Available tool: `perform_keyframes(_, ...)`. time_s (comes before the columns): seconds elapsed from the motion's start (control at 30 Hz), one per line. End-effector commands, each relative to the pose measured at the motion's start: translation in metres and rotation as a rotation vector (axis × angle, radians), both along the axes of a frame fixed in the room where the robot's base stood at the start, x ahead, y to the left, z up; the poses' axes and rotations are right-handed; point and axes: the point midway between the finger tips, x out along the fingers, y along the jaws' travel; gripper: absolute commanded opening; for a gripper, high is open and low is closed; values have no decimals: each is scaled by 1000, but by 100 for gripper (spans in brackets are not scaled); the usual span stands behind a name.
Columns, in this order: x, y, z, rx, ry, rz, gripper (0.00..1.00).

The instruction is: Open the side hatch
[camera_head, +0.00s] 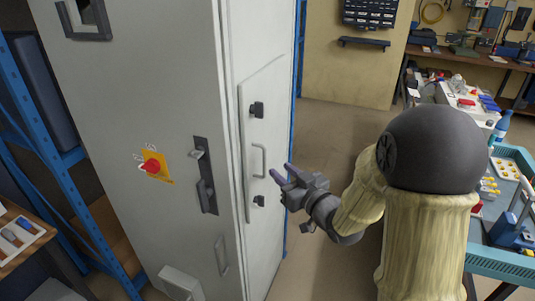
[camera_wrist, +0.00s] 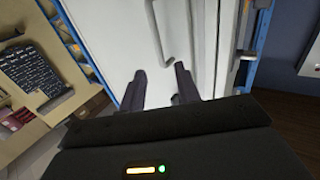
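The side hatch (camera_head: 276,92) is a pale grey panel on the right side of a tall grey cabinet (camera_head: 182,88). It looks closed. It has a grey bar handle (camera_head: 258,160) between an upper black latch (camera_head: 256,110) and a lower black latch (camera_head: 258,201). The handle also shows in the wrist view (camera_wrist: 166,38), ahead of my fingers. My gripper (camera_head: 281,175) is open and empty, to the right of the handle and apart from it. In the wrist view my two dark fingers (camera_wrist: 158,78) are spread, with the pale panel between and beyond them.
The cabinet front has a red rotary switch (camera_head: 152,166) on a yellow plate and a dark lever handle (camera_head: 204,176). A blue rack (camera_head: 52,155) stands on the left. A blue cart (camera_head: 508,262) with tools is at right. Floor beyond the hatch (camera_head: 325,135) is clear.

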Motion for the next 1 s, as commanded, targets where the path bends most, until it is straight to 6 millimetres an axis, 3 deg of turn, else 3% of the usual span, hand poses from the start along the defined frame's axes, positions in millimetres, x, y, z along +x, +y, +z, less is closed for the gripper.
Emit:
perform_keyframes(0.4, 55, 41, 1, -1, -1, 2, 32)
perform_keyframes(0.8, 63, 46, 0, 0, 0, -1, 32)
perform_keyframes(0.97, 63, 46, 0, 0, 0, -1, 1)
perform_keyframes(1.0, 63, 46, 0, 0, 0, -1, 0)
